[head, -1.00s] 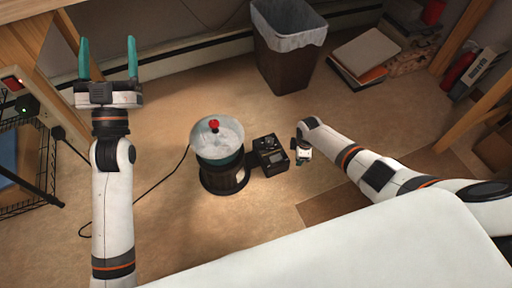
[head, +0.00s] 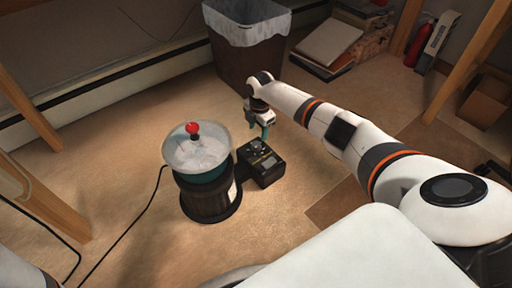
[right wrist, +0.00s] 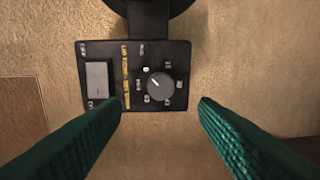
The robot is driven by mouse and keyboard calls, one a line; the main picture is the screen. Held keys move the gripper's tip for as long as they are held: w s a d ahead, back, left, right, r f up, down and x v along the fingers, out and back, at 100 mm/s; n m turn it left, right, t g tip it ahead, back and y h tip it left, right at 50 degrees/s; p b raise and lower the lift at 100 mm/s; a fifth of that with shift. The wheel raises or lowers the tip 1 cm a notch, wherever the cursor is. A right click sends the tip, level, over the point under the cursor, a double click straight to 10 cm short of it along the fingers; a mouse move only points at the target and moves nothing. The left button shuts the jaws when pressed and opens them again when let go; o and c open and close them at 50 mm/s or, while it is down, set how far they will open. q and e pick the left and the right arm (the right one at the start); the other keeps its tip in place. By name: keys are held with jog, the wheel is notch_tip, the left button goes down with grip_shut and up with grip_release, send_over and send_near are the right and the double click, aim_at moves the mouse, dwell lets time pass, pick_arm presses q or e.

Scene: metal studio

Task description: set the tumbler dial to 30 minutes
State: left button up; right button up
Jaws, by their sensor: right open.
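The tumbler (head: 205,200) is a dark drum with a teal band and a clear lid with a red knob. Its black control box (head: 268,172) sits on the floor at its right. The small markings are unreadable. My right gripper (head: 263,132) is open above the box; its teal fingers (right wrist: 162,104) stand either side of the dial, not touching it. My left gripper is out of view.
A lined waste bin (head: 245,60) stands behind, with books (head: 328,42) to its right. A black cable (head: 135,218) runs left from the tumbler. Wooden legs (head: 40,205) stand at the left.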

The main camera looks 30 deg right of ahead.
aim_at(257, 144)
jog(key=f+b, duration=0.5)
jog(key=f, duration=0.3)
jog(key=shift+w, duration=0.2)
